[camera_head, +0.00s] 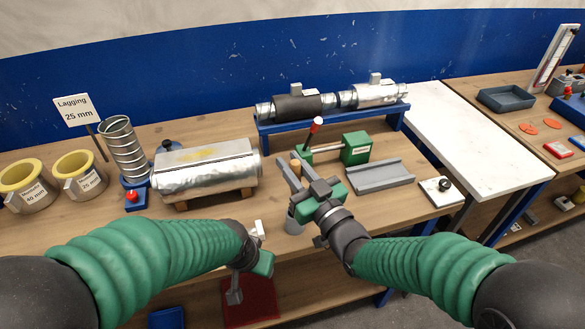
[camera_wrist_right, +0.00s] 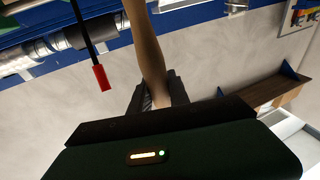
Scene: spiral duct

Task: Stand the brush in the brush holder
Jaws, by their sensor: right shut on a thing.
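The brush's wooden handle (camera_wrist_right: 150,55) rises from between my right fingers in the right wrist view. In the head view its tan end (camera_head: 295,161) shows between the fingers of my right gripper (camera_head: 289,176), which is shut on it. The brush's bristles are hidden. A grey cup (camera_head: 294,223), which looks like the brush holder, stands near the table's front edge, just below my right gripper and partly covered by it. I cannot tell whether brush and cup touch. My left gripper (camera_head: 236,292) hangs low at the front edge, its finger opening unclear.
A green clamp (camera_head: 356,147) with a red-tipped lever (camera_head: 316,126) stands behind my right gripper. A grey channel block (camera_head: 379,175) lies right of it. A foil-wrapped duct (camera_head: 205,168) lies left. A blue rack (camera_head: 330,122) with pipes stands behind. The white tabletop (camera_head: 470,145) is clear.

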